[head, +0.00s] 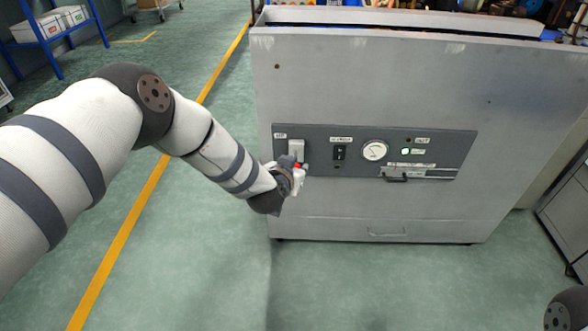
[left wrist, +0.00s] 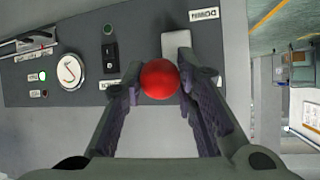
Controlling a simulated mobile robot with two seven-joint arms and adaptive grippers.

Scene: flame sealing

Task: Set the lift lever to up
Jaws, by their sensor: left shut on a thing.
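The lift lever shows as a red ball knob (head: 298,165) in front of a light upright plate (head: 296,148) at the left end of the grey control panel (head: 320,170). In the left wrist view the red knob (left wrist: 159,79) sits between the two fingers of my left gripper (left wrist: 160,84), which is shut on it. The plate (left wrist: 175,48) is behind the knob there. In the head view my left gripper (head: 292,178) hides part of the knob and all of its stem. I cannot tell the lever's exact angle. My right gripper is out of view.
The grey cabinet (head: 350,90) blocks the way ahead. The green floor (head: 190,260) around it is clear.

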